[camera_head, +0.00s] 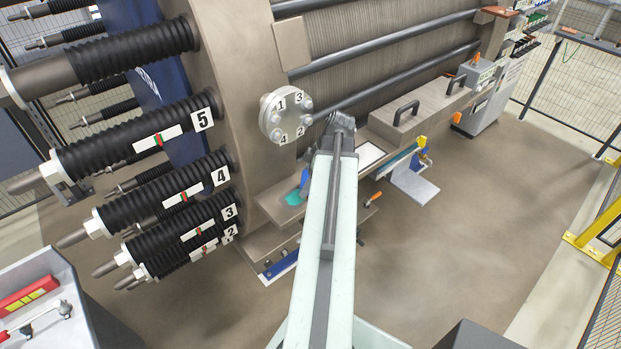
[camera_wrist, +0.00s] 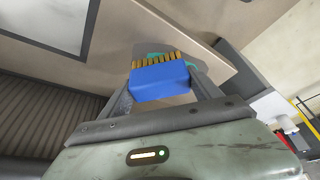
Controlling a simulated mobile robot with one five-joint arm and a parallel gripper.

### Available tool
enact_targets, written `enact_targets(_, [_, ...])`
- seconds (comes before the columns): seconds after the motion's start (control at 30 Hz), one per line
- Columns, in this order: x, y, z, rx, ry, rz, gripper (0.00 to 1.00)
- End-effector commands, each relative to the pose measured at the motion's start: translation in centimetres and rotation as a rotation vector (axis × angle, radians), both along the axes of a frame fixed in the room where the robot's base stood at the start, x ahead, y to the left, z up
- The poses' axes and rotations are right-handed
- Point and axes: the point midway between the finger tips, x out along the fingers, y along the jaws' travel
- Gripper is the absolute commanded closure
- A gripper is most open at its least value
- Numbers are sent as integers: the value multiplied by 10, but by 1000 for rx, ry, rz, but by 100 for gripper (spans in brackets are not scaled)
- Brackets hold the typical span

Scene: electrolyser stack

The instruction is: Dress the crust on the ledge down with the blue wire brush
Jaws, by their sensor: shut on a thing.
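The blue wire brush (camera_wrist: 160,82) is between the two fingers of my gripper (camera_wrist: 162,88), its row of yellow bristles pointing away from the wrist. In the head view the brush (camera_head: 305,180) shows as a small blue piece left of my arm, whose link hides most of the gripper. The teal crust (camera_head: 294,197) lies on the beige ledge (camera_head: 268,203) beside the brush. In the wrist view the crust (camera_wrist: 154,56) shows in part just beyond the bristles. I cannot tell whether the bristles touch it.
Flange (camera_head: 286,115) with numbered bolts stands above the ledge. A white panel (camera_head: 371,155) and a bench with black handles (camera_head: 405,112) are to the right. An orange-handled tool (camera_head: 374,198) is right of my arm. Ribbed black rods (camera_head: 140,130) are left.

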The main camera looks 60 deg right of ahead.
Motion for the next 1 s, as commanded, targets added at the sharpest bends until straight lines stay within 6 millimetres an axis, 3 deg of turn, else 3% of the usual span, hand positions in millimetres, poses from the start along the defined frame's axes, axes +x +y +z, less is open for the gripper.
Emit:
enact_targets(0.53, [10,32,1,1,3,2,77])
enact_targets(0.77, [9,25,0,1,2,1,77])
enact_targets(1.0, [1,2,-2,0,2,-1,77])
